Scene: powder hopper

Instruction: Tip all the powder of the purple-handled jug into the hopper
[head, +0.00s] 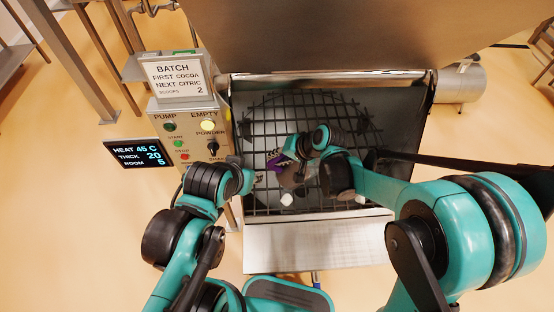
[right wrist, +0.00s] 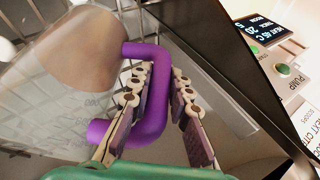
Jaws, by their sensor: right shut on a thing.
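The hopper (head: 335,228) is an open steel bin with a dark bar grate (head: 330,110) across its mouth. My right gripper (head: 281,163) is over the left-middle of the grate. In the right wrist view the right gripper (right wrist: 160,85) is shut on the purple handle (right wrist: 157,88) of the jug, with one finger on each side of the grip. The jug's greyish body (right wrist: 75,55) is beside the fingers and looks tilted.
A control box (head: 190,125) with buttons and a batch sign (head: 172,78) stands left of the hopper. A dark display (head: 139,153) reads heat, thick and room values. A large steel panel (head: 340,35) rises behind the grate. Open floor lies at far left.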

